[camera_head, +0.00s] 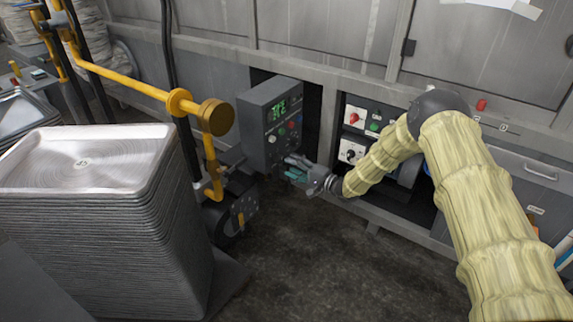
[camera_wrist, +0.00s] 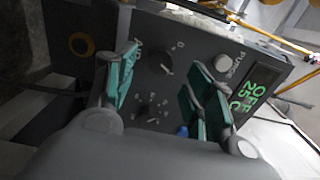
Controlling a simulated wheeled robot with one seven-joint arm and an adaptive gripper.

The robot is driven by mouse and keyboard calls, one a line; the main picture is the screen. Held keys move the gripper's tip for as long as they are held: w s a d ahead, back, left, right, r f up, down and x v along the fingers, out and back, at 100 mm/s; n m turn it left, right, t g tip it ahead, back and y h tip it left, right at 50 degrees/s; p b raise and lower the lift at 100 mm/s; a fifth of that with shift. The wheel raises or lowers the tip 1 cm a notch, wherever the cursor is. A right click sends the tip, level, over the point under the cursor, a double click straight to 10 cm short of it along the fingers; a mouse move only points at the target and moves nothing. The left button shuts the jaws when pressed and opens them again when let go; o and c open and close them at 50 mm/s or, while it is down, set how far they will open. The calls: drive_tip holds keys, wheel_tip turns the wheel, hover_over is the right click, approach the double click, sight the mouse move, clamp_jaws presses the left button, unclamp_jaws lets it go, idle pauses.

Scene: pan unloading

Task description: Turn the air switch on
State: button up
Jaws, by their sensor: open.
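The grey control box (camera_head: 268,125) with a green lit display stands left of the dark opening. In the wrist view its panel (camera_wrist: 225,45) carries a display (camera_wrist: 255,98) reading OFF and 25 C. A black rotary knob (camera_wrist: 159,61) sits between a "0" and a partly hidden label that seems to begin with "A"; I take it as the air switch. A smaller dark knob (camera_wrist: 148,112) is below it. My gripper (camera_head: 291,168), with teal pads, is open and empty in front of the box. In the wrist view my gripper (camera_wrist: 166,64) has its fingertips either side of the black knob; contact cannot be told.
A white PURGE button (camera_wrist: 223,63) and a blue button (camera_wrist: 182,131) are close to my fingers. A yellow pipe (camera_head: 130,82) and a tall stack of pans (camera_head: 85,165) stand left. Another switch panel (camera_head: 352,152) is right of the box. Floor (camera_head: 310,250) below is clear.

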drive_tip(key=v, duration=0.7)
drive_tip(key=shift+s, duration=0.15)
